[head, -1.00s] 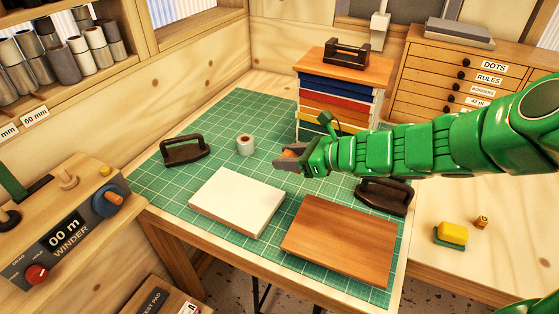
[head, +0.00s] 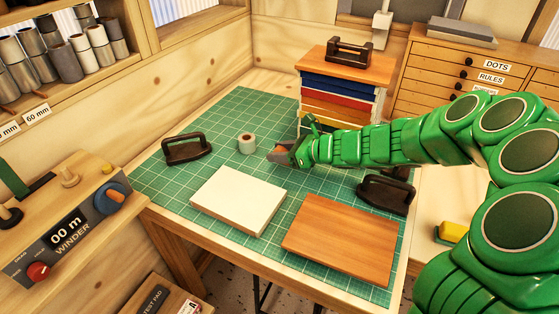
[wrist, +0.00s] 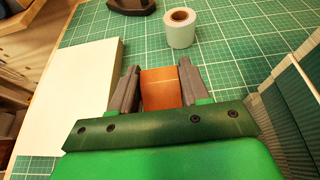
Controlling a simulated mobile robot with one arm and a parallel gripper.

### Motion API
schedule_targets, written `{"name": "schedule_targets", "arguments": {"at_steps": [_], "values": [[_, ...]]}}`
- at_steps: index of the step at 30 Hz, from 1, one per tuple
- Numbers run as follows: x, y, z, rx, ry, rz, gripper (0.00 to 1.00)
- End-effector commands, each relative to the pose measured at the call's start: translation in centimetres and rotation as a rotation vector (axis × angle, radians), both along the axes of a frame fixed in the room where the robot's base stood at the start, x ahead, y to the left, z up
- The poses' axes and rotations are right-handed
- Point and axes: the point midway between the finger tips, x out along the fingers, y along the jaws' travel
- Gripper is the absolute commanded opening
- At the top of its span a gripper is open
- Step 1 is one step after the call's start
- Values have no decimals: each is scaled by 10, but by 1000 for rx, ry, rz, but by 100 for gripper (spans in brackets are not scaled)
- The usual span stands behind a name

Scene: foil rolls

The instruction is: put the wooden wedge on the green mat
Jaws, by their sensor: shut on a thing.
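The wooden wedge (wrist: 159,89) is an orange-brown block between the two grey fingers of my gripper (wrist: 157,76) in the wrist view. My gripper is shut on it. In the head view my gripper (head: 279,153) is over the middle of the green mat (head: 215,115), and a bit of the wedge (head: 281,149) shows at its fingers. I cannot tell whether the wedge touches the mat. The gripper hides much of it.
A foil roll (head: 246,144) stands on the mat near my gripper. A white board (head: 238,200) and a brown board (head: 342,240) lie nearer. Dark handled tools (head: 187,148) (head: 386,194) stand left and right. A drawer stack (head: 343,90) stands at the back.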

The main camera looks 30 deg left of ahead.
Motion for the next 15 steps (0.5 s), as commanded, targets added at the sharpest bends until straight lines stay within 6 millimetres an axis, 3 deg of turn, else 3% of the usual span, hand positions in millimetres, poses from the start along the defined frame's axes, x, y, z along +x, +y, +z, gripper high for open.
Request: {"name": "schedule_targets", "arguments": {"at_steps": [10, 15], "values": [[7, 6, -12, 1, 1, 1, 17], [8, 7, -27, 1, 2, -1, 17]]}}
